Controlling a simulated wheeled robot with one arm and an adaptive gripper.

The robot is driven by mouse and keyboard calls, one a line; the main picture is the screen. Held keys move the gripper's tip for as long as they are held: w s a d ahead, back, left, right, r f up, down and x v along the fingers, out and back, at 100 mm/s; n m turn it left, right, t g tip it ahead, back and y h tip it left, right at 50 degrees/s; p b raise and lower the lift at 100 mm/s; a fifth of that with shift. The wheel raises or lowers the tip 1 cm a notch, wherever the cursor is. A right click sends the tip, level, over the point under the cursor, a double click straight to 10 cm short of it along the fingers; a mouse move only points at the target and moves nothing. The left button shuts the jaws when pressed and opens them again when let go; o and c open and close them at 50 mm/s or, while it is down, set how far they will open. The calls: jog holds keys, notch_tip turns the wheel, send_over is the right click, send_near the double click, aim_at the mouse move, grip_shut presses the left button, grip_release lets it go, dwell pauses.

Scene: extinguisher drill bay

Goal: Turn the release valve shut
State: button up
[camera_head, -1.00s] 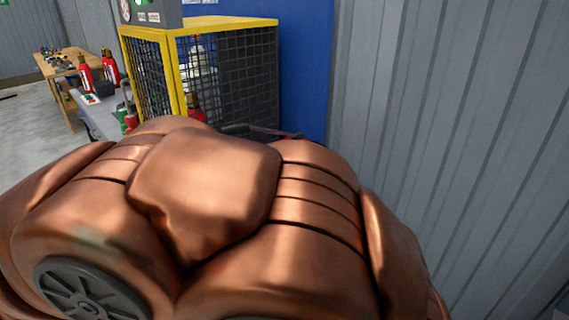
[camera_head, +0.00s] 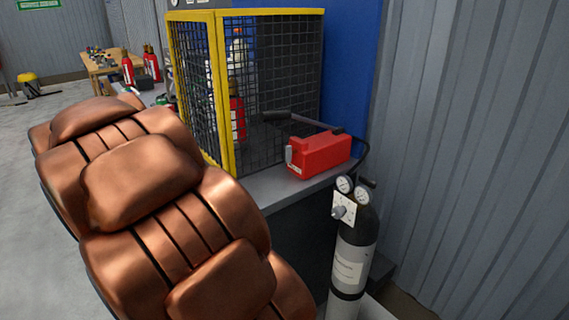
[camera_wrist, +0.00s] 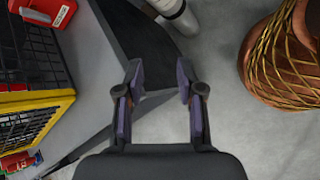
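A black and grey gas cylinder (camera_head: 350,263) stands upright by the end of the bench in the head view. At its top are two round gauges (camera_head: 352,189), a white plate (camera_head: 346,203) with a small silver knob (camera_head: 338,212), and a dark fitting. I cannot tell which part is the release valve. In the wrist view, a pale cylinder part (camera_wrist: 178,14) shows at the top edge, beyond the fingertips. My gripper (camera_wrist: 159,80) is open and empty, with floor and a dark surface between its fingers. The head view does not show my gripper.
A red hand pump (camera_head: 318,156) with a black handle and hose sits on the grey bench (camera_head: 290,189), beside a yellow-framed mesh cage (camera_head: 228,95). A corrugated wall (camera_head: 470,150) closes the right side. Open floor (camera_head: 35,245) shows at left.

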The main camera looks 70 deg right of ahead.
jog(key=w+d+n+g+h+b, duration=0.3)
jog(key=d+n+h+b, duration=0.15)
jog(key=d, duration=1.25)
jog(key=n+h+b, duration=0.3)
jog(key=n+b, duration=0.1)
send_near(286, 153)
jog(key=shift+s+d+f+m+g, duration=0.3)
jog(key=shift+d+f, duration=0.2)
jog(key=shift+d, duration=0.25)
jog(key=shift+s+d+h, duration=0.2)
jog(key=shift+d+h, duration=0.05)
jog(key=shift+d, duration=0.3)
jog(key=shift+x, duration=3.5)
jog(key=shift+r, duration=0.1)
